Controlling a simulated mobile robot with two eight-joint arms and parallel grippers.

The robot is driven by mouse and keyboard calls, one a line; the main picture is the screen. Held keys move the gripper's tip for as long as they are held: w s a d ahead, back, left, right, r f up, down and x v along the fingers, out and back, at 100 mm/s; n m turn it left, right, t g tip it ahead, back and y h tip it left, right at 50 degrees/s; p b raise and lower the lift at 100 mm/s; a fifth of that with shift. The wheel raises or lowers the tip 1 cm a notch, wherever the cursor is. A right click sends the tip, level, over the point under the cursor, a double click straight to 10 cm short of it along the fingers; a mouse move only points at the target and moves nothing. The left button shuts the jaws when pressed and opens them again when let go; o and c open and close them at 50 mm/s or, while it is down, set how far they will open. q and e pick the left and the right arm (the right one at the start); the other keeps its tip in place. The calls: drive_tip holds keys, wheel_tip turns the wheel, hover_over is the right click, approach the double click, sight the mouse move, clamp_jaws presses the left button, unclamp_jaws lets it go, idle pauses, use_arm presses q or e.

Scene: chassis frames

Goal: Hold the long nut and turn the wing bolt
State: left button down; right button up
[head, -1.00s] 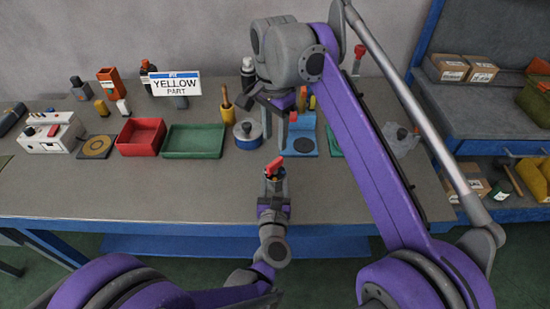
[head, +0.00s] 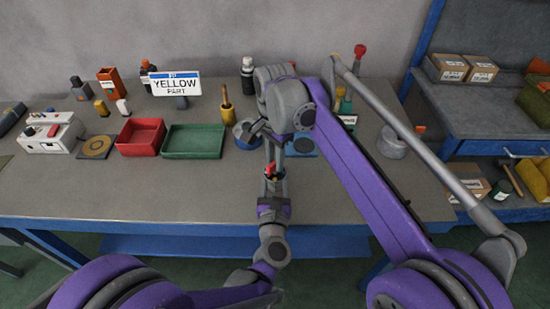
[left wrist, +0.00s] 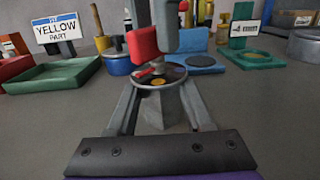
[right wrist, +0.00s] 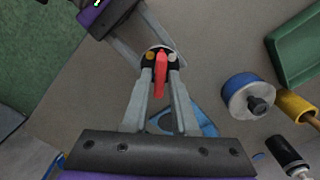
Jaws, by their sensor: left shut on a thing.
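My left gripper (left wrist: 165,115) is shut on the grey long nut (left wrist: 163,108) and holds it upright above the table's front; it also shows in the head view (head: 273,190). The red wing bolt (left wrist: 144,43) stands on top of the nut, above a dark round face with a yellowish spot. It shows red in the head view (head: 270,169) and the right wrist view (right wrist: 160,68). My right gripper (right wrist: 162,78) comes down from above. Its fingers stand on either side of the red wing, with a narrow gap showing. The right fingertips partly hide the bolt in the head view.
A red tray (head: 140,149), a green tray (head: 193,155) and a blue-and-grey round pot (head: 247,145) stand behind to the left. A yellow holder (head: 227,114) and a "YELLOW PART" sign (head: 175,84) are farther back. The front left of the table is clear.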

clamp_jaws()
drive_tip(key=n, duration=0.3)
drive_tip(key=shift+n, duration=0.4)
drive_tip(key=n, duration=0.3)
drive_tip(key=shift+n, duration=0.3)
drive_tip(key=n, duration=0.9)
drive_tip(key=shift+n, duration=0.6)
